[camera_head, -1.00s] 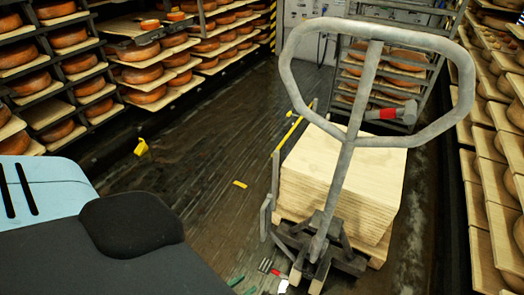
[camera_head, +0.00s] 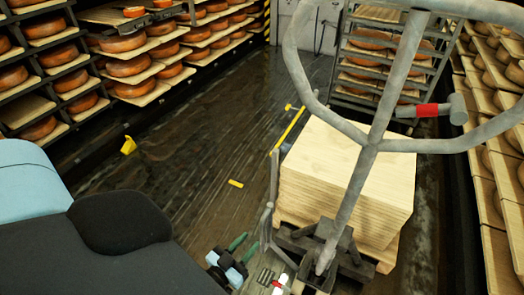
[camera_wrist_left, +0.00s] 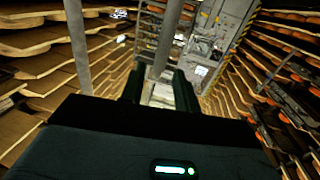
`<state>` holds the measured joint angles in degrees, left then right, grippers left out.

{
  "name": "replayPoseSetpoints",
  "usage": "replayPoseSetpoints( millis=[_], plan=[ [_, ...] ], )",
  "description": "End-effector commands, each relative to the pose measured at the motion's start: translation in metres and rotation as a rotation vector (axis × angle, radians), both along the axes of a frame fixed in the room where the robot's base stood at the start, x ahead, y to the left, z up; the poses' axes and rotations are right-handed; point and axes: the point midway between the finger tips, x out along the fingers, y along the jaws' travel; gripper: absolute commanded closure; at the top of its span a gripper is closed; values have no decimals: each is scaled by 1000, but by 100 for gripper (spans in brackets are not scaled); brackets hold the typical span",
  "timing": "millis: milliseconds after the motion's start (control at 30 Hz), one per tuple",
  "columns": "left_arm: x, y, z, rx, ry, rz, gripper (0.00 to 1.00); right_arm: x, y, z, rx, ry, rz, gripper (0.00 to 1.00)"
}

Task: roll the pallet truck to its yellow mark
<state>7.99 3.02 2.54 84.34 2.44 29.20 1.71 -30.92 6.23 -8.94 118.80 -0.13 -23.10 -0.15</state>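The pallet truck (camera_head: 349,200) stands right of centre in the head view. Its grey loop handle rises close to the camera, and pale boards (camera_head: 350,170) are stacked on it. I cannot tell which is the mark. My left gripper (camera_head: 247,243) is low in the head view, left of the shaft, its green fingers apart. In the left wrist view its dark fingers (camera_wrist_left: 159,88) are apart, with a grey pole beyond. My right gripper is not seen.
Shelves of cheese wheels line the left (camera_head: 130,65) and right (camera_head: 495,120). A cheese rack (camera_head: 375,60) stands behind the truck, near the back wall. The dark wet floor (camera_head: 190,150) left of the truck is open.

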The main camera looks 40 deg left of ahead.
Motion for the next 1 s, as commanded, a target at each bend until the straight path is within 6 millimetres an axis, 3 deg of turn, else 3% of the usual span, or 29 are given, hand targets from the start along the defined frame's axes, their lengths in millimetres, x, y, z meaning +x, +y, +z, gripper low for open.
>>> replayPoseSetpoints(
  millis=[500, 867, 1000],
  plan=[
    [66, 3, 0, 1, 1, -1, 69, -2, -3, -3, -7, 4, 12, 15],
    [73, 3, 0, 1, 2, -1, 69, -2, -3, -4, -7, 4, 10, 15],
    [73, 3, 0, 1, 1, -1, 83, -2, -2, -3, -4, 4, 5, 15]
  ],
)
